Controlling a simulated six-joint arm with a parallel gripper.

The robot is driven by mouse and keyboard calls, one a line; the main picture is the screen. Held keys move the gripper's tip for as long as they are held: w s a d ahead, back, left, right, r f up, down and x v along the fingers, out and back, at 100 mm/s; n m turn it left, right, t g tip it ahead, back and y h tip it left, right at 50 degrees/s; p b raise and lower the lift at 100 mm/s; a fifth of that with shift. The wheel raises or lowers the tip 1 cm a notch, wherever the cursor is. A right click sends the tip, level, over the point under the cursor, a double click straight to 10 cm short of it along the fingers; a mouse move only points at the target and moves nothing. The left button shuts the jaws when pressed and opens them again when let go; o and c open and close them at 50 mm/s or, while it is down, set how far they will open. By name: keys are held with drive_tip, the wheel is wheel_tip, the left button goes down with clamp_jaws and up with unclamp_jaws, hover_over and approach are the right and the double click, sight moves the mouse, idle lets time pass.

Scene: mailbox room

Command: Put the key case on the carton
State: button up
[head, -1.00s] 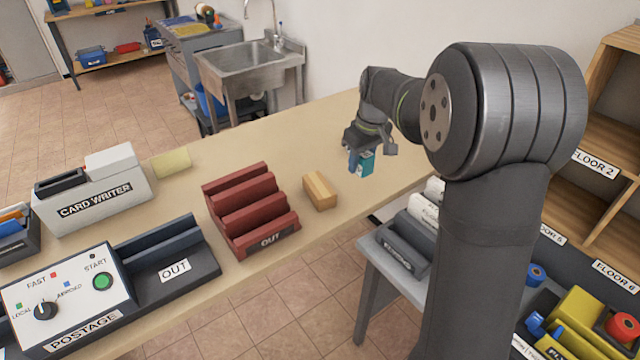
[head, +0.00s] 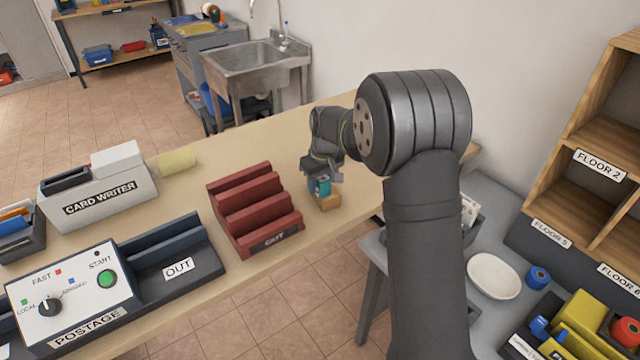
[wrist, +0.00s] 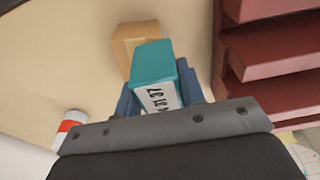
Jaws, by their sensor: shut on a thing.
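The key case looks like a small teal box (head: 323,187) with a white printed label, which shows in the wrist view (wrist: 155,62). My gripper (head: 317,185) is shut on it, with blue fingers on both sides. The carton is a small tan box (head: 328,202) on the table, right of the red rack. In the head view the teal box overlaps the carton's upper part. In the wrist view the carton (wrist: 128,40) shows just beyond the teal box. I cannot tell whether the two touch.
A postage machine (head: 70,300) and card writer (head: 100,195) are further left. A white oval dish (head: 494,276) lies on the grey side table. The table behind the carton is clear.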

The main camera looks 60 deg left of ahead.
sight(324, 179)
drive_tip(key=shift+f, duration=0.25)
drive_tip(key=shift+f, duration=0.2)
drive_tip(key=o, duration=1)
drive_tip(key=shift+r, duration=0.1)
drive_tip(key=r, duration=0.4)
drive_tip(key=d+r, duration=0.1)
drive_tip(key=r, duration=0.3)
drive_tip(key=d+r, duration=0.1)
drive_tip(key=r, duration=0.3)
drive_tip(key=shift+a, duration=0.1)
